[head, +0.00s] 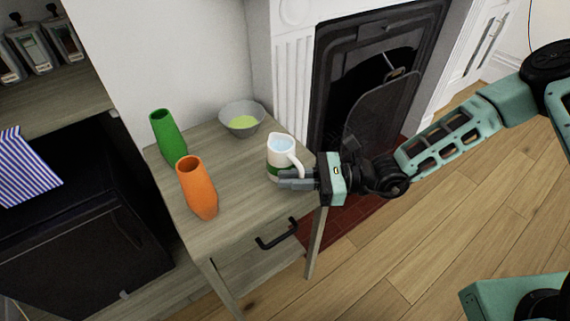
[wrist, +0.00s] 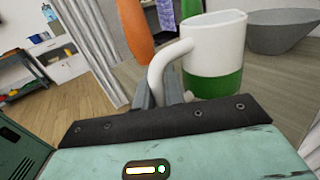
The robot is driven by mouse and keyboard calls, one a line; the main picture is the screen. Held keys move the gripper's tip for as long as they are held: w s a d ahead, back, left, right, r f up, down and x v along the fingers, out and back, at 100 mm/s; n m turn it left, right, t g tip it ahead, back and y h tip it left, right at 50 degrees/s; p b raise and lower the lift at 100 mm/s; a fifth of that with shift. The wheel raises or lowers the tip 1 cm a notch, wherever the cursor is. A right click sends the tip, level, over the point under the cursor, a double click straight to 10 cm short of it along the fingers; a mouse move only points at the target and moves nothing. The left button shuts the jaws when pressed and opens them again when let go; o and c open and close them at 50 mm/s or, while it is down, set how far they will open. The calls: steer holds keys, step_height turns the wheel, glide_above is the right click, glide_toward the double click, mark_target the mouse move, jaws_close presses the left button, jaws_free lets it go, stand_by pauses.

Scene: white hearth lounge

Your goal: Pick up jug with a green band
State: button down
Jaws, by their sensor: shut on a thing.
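The jug with a green band (head: 281,150) is white, with a green lower band and light blue inside. It stands upright at the right side of the small wooden table, and I cannot tell whether it touches the top. In the wrist view the jug (wrist: 215,50) is just beyond the fingers, its handle reaching toward me. My gripper (head: 290,178) comes from the right at the jug's handle side. In the wrist view my gripper (wrist: 168,92) is shut on the jug's handle; the lower handle is partly hidden by the fingers.
An orange vase (head: 198,190) and a green vase (head: 168,138) stand on the table (head: 235,200) to the left. A grey bowl (head: 242,128) with something yellow-green inside is behind the jug. The fireplace (head: 330,100) is at the back right. Wooden floor lies open at right.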

step_height(320, 180, up, 10)
steer(key=p, duration=0.1)
stand_by(0.4)
stand_by(0.5)
